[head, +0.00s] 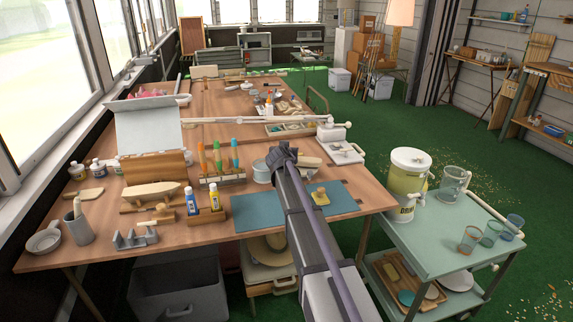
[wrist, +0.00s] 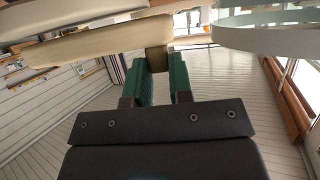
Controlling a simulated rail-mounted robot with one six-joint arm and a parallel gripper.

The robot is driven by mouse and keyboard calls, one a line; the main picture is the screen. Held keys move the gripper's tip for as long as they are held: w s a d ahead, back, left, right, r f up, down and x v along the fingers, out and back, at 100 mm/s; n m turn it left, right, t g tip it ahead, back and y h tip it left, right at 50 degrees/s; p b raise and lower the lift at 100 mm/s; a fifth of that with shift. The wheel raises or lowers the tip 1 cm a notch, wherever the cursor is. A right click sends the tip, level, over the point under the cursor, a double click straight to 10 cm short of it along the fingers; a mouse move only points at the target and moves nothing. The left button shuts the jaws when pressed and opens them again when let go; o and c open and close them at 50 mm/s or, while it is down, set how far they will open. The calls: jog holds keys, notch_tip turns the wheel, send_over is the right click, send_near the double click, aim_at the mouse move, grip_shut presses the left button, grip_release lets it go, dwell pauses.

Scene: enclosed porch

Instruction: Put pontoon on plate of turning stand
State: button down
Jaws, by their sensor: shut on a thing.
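My gripper (head: 284,157) is over the middle of the workbench, seen from behind in the head view. In the wrist view its green-padded fingers (wrist: 164,80) are shut on a brown block-like part (wrist: 157,58) under a long cream body (wrist: 100,46), which I take for the pontoon. In the head view a pale piece (head: 311,162) shows just right of the gripper, partly hidden by it. A pale round thing (head: 262,173), perhaps the turning stand, stands just left of the gripper. A pale round rim (wrist: 268,38) at right in the wrist view may be its plate; contact cannot be told.
A wooden hull (head: 150,190) on a stand, a rack of coloured-handled tools (head: 218,165) and glue bottles (head: 203,200) are to the left. A blue mat (head: 258,211) lies in front. A white jointed arm (head: 250,121) crosses behind. A green cart (head: 440,235) stands right.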

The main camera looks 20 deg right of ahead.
jog(key=shift+f+p, duration=0.2)
jog(key=shift+p, duration=0.1)
jog(key=shift+f, duration=0.25)
jog(key=c, duration=1)
grip_release()
jog(key=shift+r, duration=0.1)
jog(key=shift+r, duration=0.15)
jog(key=p+v, duration=0.4)
jog(key=v, duration=0.8)
jog(key=shift+a+p, duration=0.1)
jog(key=shift+p, duration=0.25)
